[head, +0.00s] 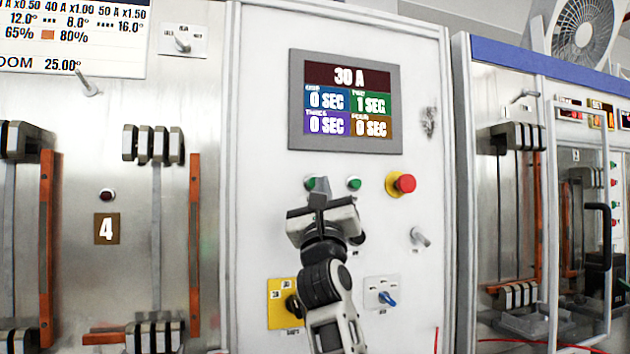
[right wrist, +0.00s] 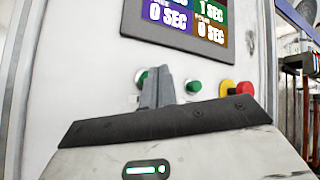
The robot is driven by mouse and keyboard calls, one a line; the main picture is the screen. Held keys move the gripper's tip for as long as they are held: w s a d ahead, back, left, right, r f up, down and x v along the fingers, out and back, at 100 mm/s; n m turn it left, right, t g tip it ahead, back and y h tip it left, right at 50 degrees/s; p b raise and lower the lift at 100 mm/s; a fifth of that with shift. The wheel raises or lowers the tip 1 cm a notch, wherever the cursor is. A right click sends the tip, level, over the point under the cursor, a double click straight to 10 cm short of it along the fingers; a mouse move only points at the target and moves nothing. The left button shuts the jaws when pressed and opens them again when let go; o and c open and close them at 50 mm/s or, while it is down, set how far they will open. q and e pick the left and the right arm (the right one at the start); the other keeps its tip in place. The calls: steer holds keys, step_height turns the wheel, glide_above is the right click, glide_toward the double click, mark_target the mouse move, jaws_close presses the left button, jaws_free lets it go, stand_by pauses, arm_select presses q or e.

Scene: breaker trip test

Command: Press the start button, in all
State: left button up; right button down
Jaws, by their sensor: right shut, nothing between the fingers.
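Two green buttons sit in a row under the display on the white panel. My right gripper (head: 319,188) is shut and empty, with its fingertips at the left green button (head: 310,183) and covering part of it. I cannot tell whether they touch. The right green button (head: 354,184) is uncovered. In the right wrist view the shut fingers (right wrist: 160,88) stand in front of the panel, between the left green button (right wrist: 141,79) and the right green button (right wrist: 194,87). No label naming the start button is readable. My left gripper is not in view.
The display (head: 345,102) reads 30 A, with one field at 1 SEC and the others at 0 SEC. A red mushroom button (head: 405,183) is to the right. A yellow-plated knob (head: 283,302), a blue switch (head: 387,298) and a lever (head: 420,237) are lower down.

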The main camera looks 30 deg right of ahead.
steer(key=s+p, duration=0.1)
steer(key=s, duration=0.1)
steer(key=s+a+p, duration=0.1)
steer(key=s, duration=0.1)
stand_by(0.9)
